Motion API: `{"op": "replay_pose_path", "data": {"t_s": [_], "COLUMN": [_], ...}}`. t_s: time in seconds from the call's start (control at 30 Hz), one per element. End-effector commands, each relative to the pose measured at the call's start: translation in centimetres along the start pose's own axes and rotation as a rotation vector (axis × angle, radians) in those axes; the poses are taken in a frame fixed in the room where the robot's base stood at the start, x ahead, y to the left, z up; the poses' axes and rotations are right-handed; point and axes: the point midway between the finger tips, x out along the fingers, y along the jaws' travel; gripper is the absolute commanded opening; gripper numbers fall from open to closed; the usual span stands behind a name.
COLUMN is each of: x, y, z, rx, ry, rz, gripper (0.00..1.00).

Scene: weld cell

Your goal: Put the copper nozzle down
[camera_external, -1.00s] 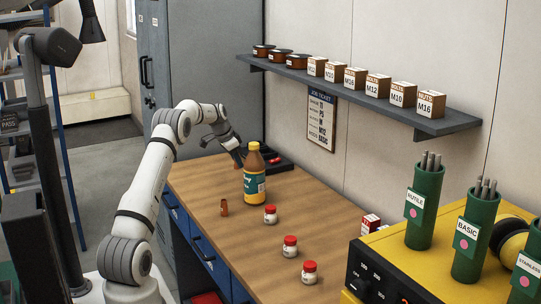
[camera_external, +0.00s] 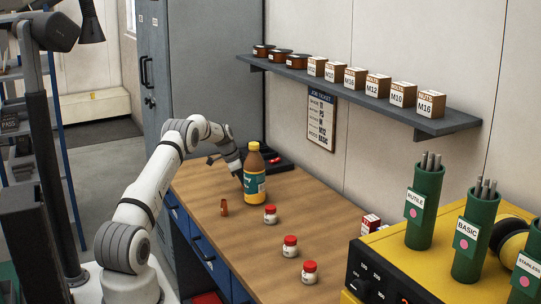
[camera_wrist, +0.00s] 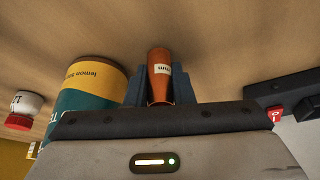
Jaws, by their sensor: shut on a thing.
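My gripper (camera_external: 240,180) is low over the wooden bench (camera_external: 300,208), just left of the bottle. In the wrist view my gripper (camera_wrist: 161,80) has its two dark fingers shut on a copper nozzle (camera_wrist: 159,88) with a small white label. The nozzle's far end points toward the wood; I cannot tell whether it touches. In the outside view the held nozzle is hidden or too small to make out. A second small copper-coloured piece (camera_external: 224,208) stands on the bench in front of my gripper.
A brown bottle (camera_external: 254,180) with a teal and yellow label stands close beside my gripper; it shows in the wrist view (camera_wrist: 97,77). Red-lidded jars (camera_external: 270,214) (camera_external: 290,246) (camera_external: 309,272) stand along the bench. The bench's front left is clear.

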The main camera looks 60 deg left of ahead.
Motion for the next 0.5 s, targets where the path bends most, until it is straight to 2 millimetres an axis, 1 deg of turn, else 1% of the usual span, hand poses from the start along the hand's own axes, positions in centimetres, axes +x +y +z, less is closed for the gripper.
{"op": "replay_pose_path", "data": {"t_s": [0.1,0.43,0.47,0.5], "x": [0.78,1.2,1.08,1.03], "y": [0.01,-0.01,-0.01,-0.01], "z": [0.33,0.5,0.45,0.43], "rx": [0.0,0.0,0.0,0.0], "ry": [0.0,0.0,0.0,0.0], "rz": [-0.001,-0.001,-0.001,-0.001], "gripper": [0.0,0.0,0.23,0.26]}}
